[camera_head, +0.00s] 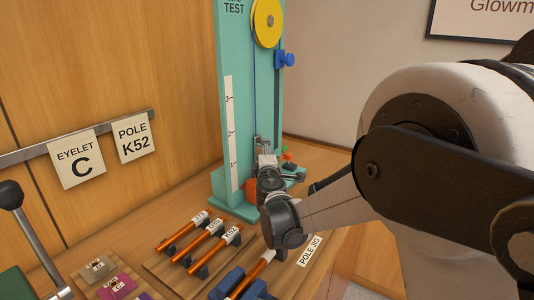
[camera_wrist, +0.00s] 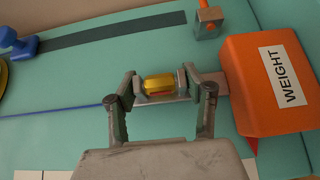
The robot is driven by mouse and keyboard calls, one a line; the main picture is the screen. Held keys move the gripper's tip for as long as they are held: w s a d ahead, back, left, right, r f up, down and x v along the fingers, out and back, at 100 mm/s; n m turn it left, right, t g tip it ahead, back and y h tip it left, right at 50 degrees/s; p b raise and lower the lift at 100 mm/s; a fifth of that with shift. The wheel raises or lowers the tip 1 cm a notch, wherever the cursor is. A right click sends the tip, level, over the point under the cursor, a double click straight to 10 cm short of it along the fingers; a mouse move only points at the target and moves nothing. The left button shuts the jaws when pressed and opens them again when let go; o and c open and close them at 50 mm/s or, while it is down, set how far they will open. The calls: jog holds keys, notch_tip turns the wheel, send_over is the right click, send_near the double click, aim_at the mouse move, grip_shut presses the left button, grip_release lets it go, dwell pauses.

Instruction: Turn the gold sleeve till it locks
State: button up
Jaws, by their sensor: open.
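The gold sleeve (camera_wrist: 159,84) is a short yellow-gold piece in line with the blue cord, seen in the wrist view. My gripper (camera_wrist: 160,86) is open, with one finger on each side of the sleeve. Whether the fingertips touch it is hard to tell. An orange block marked WEIGHT (camera_wrist: 268,84) sits to the right of the sleeve in that view. In the head view my gripper (camera_head: 266,160) is low at the front of the teal test stand (camera_head: 234,60), and the sleeve is hidden there.
A yellow wheel (camera_head: 267,22) tops the stand, with a blue knob (camera_head: 285,59) below it. Orange poles (camera_head: 205,242) lie on a wooden rack in front. Coloured pieces (camera_head: 116,287) sit at lower left. Cards (camera_head: 78,164) hang on the wall rail.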

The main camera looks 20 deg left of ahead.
grip_shut()
dwell(0.3)
jog(key=shift+m+h, duration=0.3)
jog(key=shift+h, duration=0.1)
jog(key=shift+a+f+m+t+h+b, duration=0.1)
jog(key=shift+m+t+h+b, duration=0.55)
jog(key=shift+h, duration=0.55)
jog(key=shift+m+h+b, duration=0.7)
jog(key=shift+m+h, duration=1.25)
jog(key=shift+h, duration=1.25)
grip_release()
